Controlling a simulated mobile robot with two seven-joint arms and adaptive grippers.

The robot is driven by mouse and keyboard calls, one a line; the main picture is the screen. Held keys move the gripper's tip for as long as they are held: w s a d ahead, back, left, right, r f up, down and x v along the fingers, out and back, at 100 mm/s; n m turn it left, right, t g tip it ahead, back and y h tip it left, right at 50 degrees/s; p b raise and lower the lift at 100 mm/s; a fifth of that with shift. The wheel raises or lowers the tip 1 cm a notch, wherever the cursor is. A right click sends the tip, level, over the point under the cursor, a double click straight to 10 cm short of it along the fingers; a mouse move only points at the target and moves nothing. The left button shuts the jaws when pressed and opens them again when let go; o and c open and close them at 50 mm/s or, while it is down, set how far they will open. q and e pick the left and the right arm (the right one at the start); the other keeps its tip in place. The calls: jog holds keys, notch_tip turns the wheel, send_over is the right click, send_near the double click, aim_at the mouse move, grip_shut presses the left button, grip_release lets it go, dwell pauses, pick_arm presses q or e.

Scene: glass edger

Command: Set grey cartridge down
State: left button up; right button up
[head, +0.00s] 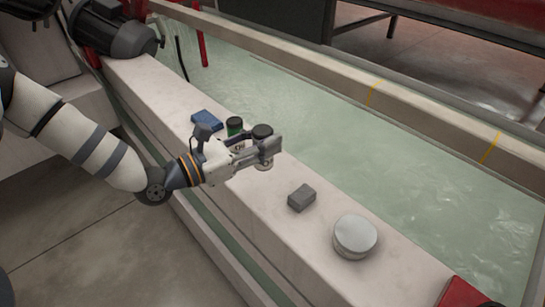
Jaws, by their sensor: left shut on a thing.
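My left gripper (268,149) reaches in from the left, low over the pale ledge. It is shut on a small upright cylinder with a dark top, which looks like the grey cartridge (262,131). The fingers hide its middle, and its lower end shows just below them. I cannot tell whether its base touches the ledge (265,205). My right gripper is not in view.
A grey block (301,198) and a round whitish tin (355,236) sit nearer on the ledge. Greenish water (330,125) lies beyond its right edge. A motor (112,32) is at the far end.

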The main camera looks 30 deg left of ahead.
pick_arm(q)
jog(key=shift+w+d+f+b, duration=0.1)
jog(key=shift+w+f+b, duration=0.35)
jog(key=shift+f, duration=0.7)
jog(key=shift+w+f+b, duration=0.2)
jog(key=shift+w+f, duration=0.4)
jog(key=shift+f, duration=0.55)
jog(key=shift+w+d+f+b, duration=0.1)
jog(key=shift+w+f+b, duration=0.35)
jog(key=shift+f, duration=0.7)
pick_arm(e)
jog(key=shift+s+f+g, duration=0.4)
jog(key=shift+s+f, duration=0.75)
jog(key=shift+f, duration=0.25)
pick_arm(q)
jog(key=shift+w, duration=0.1)
jog(key=shift+f, duration=0.25)
jog(key=o, duration=1.2)
jog(key=shift+r, duration=0.1)
jog(key=shift+c, duration=0.2)
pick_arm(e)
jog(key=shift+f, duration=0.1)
pick_arm(q)
jog(key=shift+r, duration=0.1)
